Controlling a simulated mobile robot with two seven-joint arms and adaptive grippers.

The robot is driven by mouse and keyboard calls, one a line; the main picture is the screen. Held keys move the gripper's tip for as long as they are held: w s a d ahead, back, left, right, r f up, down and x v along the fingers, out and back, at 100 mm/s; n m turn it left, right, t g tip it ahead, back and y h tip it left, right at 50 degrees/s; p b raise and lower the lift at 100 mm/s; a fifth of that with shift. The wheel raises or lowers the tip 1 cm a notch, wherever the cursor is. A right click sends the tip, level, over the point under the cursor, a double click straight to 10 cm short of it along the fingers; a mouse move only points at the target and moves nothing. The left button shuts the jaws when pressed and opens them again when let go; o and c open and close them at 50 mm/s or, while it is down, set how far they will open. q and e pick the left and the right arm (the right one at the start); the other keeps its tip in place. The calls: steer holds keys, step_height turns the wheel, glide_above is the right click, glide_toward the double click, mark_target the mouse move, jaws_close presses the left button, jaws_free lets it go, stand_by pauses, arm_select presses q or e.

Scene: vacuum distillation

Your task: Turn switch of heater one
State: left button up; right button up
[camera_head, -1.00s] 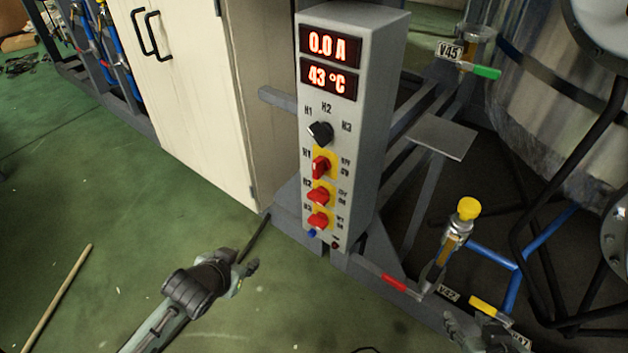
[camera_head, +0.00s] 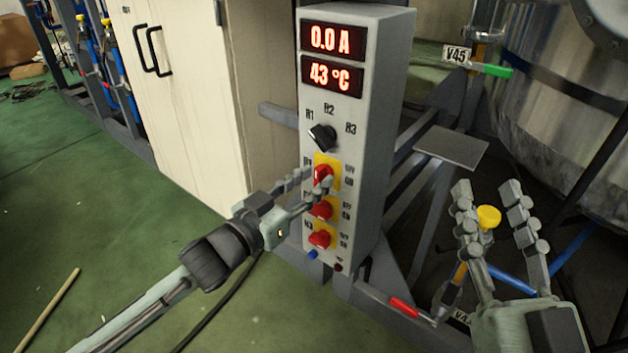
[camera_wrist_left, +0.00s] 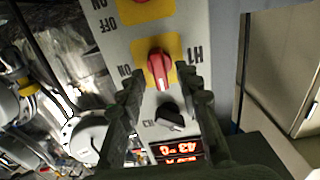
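The heater one switch is a red knob on a yellow plate labelled H1 (camera_head: 323,173), the top one of three on the grey control box (camera_head: 370,130). My left gripper (camera_head: 312,182) is at this knob and partly covers it in the head view. In the left wrist view, upside down, the red knob (camera_wrist_left: 158,70) lies between the two fingers of my left gripper (camera_wrist_left: 160,84), with gaps on both sides. The gripper is open. The knob's white mark points towards the displays. My right gripper (camera_head: 487,190) is open and empty at the right.
Below H1 are two more red knobs, H2 (camera_head: 320,209) and H3 (camera_head: 320,239). A black selector (camera_head: 322,136) sits above, under displays (camera_head: 332,57) reading 0.0 A and 43 °C. A cream cabinet (camera_head: 190,90) stands left. A yellow-capped valve (camera_head: 488,217) is behind my right gripper.

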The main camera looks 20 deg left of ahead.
arm_select(q)
steer(key=shift+w+d, duration=0.15)
steer(key=shift+w, duration=0.35)
steer(key=shift+c, duration=0.2)
jaws_close()
